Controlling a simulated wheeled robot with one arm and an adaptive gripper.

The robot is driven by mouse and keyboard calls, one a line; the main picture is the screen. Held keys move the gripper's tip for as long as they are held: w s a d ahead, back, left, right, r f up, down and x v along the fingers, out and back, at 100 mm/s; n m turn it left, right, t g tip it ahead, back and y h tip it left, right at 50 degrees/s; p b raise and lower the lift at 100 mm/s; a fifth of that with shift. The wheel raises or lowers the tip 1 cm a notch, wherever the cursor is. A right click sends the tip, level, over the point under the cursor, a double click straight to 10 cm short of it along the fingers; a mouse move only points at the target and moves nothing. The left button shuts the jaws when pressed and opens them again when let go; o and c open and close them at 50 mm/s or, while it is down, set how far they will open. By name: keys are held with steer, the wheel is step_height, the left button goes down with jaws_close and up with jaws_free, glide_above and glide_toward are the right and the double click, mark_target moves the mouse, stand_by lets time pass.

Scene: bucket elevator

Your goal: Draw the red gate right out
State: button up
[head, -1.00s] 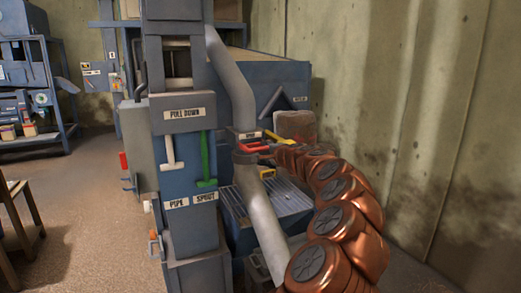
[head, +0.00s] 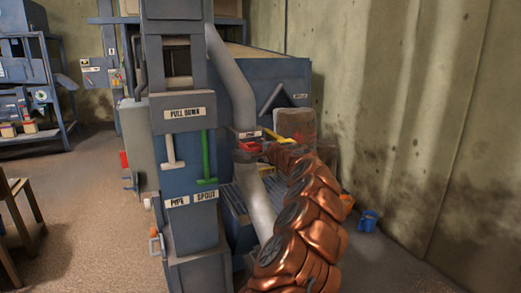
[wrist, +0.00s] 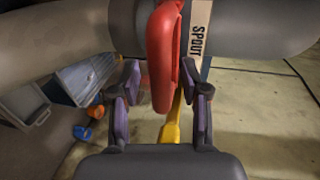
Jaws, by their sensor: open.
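The red gate (head: 249,146) shows at the joint of the grey slanting pipe (head: 231,78). In the wrist view its rounded red handle (wrist: 162,60) stands out from the pipe (wrist: 245,35), beside a pale strip marked SPOUT (wrist: 197,36). My gripper (wrist: 160,88) is open, with one finger on each side of the red handle. I see no clear contact; the right finger is very close to it. In the head view my copper arm hides part of the gate and most of the gripper.
A yellow bar (head: 287,139) is close by the gate and also shows below the handle in the wrist view (wrist: 171,125). The column (head: 187,170) with a white handle (head: 173,152) and a green handle (head: 206,160) stands left. A blue bucket (head: 368,221) sits on the floor at right.

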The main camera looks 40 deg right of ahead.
jaws_close()
stand_by(0.6)
